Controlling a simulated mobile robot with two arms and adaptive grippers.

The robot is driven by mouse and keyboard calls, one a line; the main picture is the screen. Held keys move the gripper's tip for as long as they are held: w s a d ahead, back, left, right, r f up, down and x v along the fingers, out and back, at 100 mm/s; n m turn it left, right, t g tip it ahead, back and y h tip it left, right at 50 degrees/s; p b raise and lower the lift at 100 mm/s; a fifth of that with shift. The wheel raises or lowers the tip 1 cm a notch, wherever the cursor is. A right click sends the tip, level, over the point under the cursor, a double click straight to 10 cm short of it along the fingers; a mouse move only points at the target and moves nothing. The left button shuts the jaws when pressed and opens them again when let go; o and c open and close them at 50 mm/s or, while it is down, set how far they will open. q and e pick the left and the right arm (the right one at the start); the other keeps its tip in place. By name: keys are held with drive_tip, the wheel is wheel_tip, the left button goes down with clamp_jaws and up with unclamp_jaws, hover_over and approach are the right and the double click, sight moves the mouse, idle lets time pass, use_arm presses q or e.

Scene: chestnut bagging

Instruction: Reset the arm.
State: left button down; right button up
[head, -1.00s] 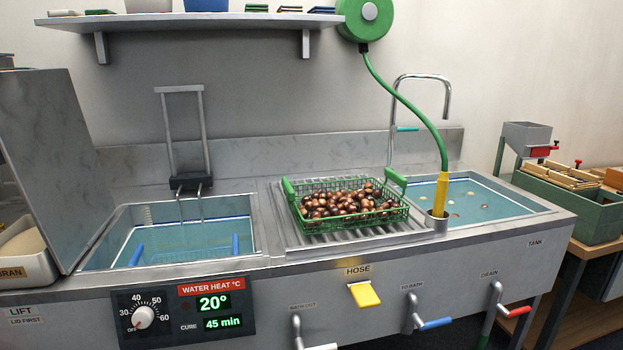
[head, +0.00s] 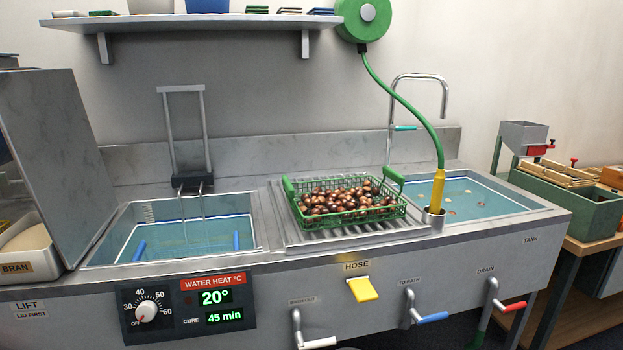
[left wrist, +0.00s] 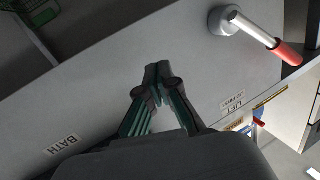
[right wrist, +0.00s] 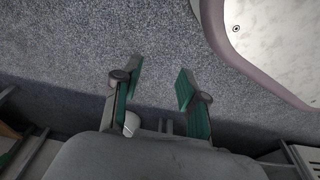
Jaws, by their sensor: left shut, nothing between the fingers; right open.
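Neither gripper shows in the head view. In the left wrist view my left gripper (left wrist: 157,75) is shut with its fingertips together and nothing between them. It is over a grey metal surface (left wrist: 130,60) with BATH and LIFT labels. In the right wrist view my right gripper (right wrist: 157,80) is open and empty, with a clear gap between its fingers, above a grey speckled floor (right wrist: 90,50).
A green wire basket (head: 345,208) of chestnuts stands on the ribbed drainer, between the water bath (head: 180,235) and the tank (head: 490,195). A red-ended lever (left wrist: 285,52) stands near my left gripper. A pale rounded shape (right wrist: 270,40) lies near my right gripper.

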use_arm(q)
drive_tip(key=s+d+f+m+g+h, duration=0.3)
drive_tip(key=s+d+f+g+h, duration=0.15)
drive_tip(key=s+d+f, duration=0.4)
drive_tip(key=s+d+f+m+g+h, duration=0.3)
drive_tip(key=s+d+f+h, duration=0.2)
drive_tip(key=d+f, duration=0.65)
drive_tip(key=s+d+f+g, duration=0.2)
drive_tip(key=s+f, duration=0.1)
drive_tip(key=s, duration=0.4)
drive_tip(key=s+d+f+g, duration=0.2)
drive_tip(key=s+d+f, duration=0.1)
drive_tip(key=s, duration=0.4)
drive_tip(key=s+a+m+g+p, duration=0.1)
drive_tip(key=s+a+g+p, duration=0.1)
drive_tip(key=s+p, duration=1.3)
drive_tip(key=s, duration=0.3)
drive_tip(key=shift+s+r, duration=0.3)
drive_tip(key=shift+r, duration=0.1)
use_arm(e)
drive_tip(key=s+d+r+g, duration=0.1)
drive_tip(key=s+d, duration=0.1)
drive_tip(key=s, duration=1.3)
drive_tip(key=shift+s+d+r, duration=0.25)
drive_tip(key=shift+d+r, duration=0.1)
drive_tip(key=shift+d, duration=0.05)
use_arm(q)
drive_tip(key=shift+a, duration=0.1)
